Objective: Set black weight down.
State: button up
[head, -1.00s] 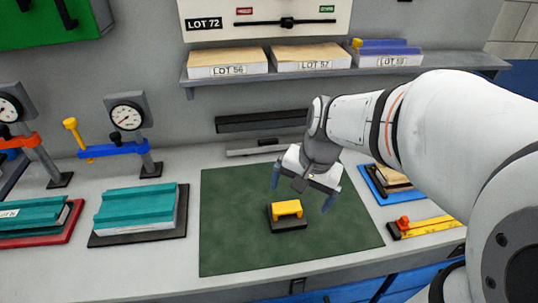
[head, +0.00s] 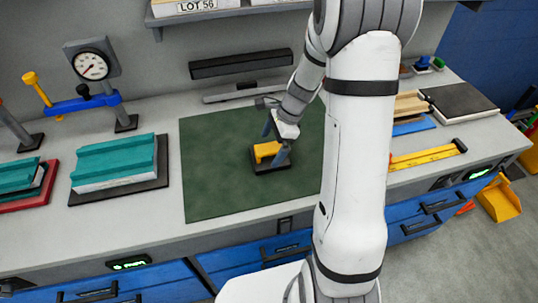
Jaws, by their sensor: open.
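The black weight (head: 259,169) has a yellow handle (head: 265,149) on top. It sits flat on the dark green mat (head: 217,187), right of the mat's middle. My gripper (head: 275,139) is open and close over the weight from behind and the right. One blue finger shows behind the handle and the other in front of its right end. Whether the fingers touch the handle or weight, I cannot tell. My arm hides the mat's right edge.
A teal panel (head: 115,163) on a dark plate lies left of the mat. A gauge stand (head: 93,66) with a blue clamp stands behind it. A dark bar (head: 240,63) is at the back. A yellow level (head: 425,157) lies right of my arm. The mat's left side is clear.

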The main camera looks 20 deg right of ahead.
aim_at(270, 147)
jog(key=x, duration=0.4)
jog(key=shift+f, duration=0.15)
jog(key=shift+c, duration=0.2)
jog(key=shift+w, duration=0.15)
jog(key=c, duration=1.7)
jog(key=shift+r, duration=5.1)
